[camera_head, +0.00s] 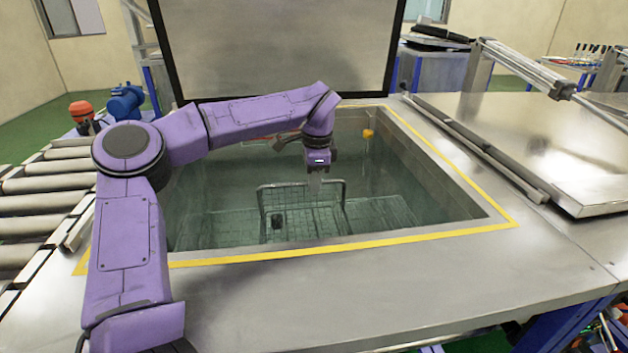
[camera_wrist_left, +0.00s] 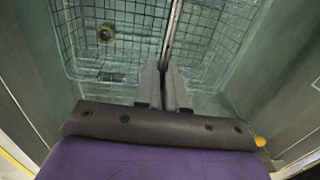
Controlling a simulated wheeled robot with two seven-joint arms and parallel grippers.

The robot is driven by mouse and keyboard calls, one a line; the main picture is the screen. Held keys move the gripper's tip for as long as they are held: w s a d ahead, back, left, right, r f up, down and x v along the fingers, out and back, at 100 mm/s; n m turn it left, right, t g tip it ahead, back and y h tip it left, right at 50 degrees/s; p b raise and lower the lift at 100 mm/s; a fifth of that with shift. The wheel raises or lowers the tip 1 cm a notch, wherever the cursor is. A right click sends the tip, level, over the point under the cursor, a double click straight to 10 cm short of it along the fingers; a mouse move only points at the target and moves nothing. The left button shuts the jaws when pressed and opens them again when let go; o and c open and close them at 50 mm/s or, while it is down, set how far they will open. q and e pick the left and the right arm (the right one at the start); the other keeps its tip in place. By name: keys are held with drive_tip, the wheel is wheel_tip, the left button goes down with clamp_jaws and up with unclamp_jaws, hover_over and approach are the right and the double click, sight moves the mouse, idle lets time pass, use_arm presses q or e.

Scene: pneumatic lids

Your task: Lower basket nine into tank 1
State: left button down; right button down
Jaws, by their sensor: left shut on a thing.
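The wire basket (camera_head: 300,218) is in the water of the open tank (camera_head: 440,185), with its handle frame standing up from it. My left gripper (camera_head: 315,176) reaches down into the tank and is shut on the basket's handle. In the left wrist view the gripper fingers (camera_wrist_left: 166,88) close around the thin handle bar, and the basket mesh (camera_wrist_left: 135,35) spreads out below. No number shows on the basket or tank. My right gripper is out of view.
A yellow line (camera_head: 410,237) borders the tank opening. A roller conveyor (camera_head: 45,195) is on the left. A raised lid (camera_head: 280,50) stands behind the tank, and a flat closed lid (camera_head: 560,150) lies on the right. An orange-yellow float-like part (camera_head: 368,134) is at the far tank wall.

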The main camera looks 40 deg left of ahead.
use_arm(q)
drive_tip(key=c, duration=1.1)
unclamp_jaws()
drive_tip(key=shift+s+f, duration=0.2)
drive_tip(key=shift+f, duration=0.35)
drive_tip(key=shift+c, duration=0.2)
drive_tip(key=shift+w, duration=0.15)
drive_tip(key=r+p, duration=0.4)
drive_tip(key=r, duration=0.3)
drive_tip(key=r+p, duration=0.4)
drive_tip(key=r, duration=0.4)
drive_tip(key=r+p, duration=0.4)
drive_tip(key=r, duration=0.3)
drive_tip(key=shift+d+r+p, duration=0.3)
drive_tip(key=shift+d+r, duration=0.05)
drive_tip(key=shift+d, duration=0.05)
drive_tip(key=shift+f, duration=0.1)
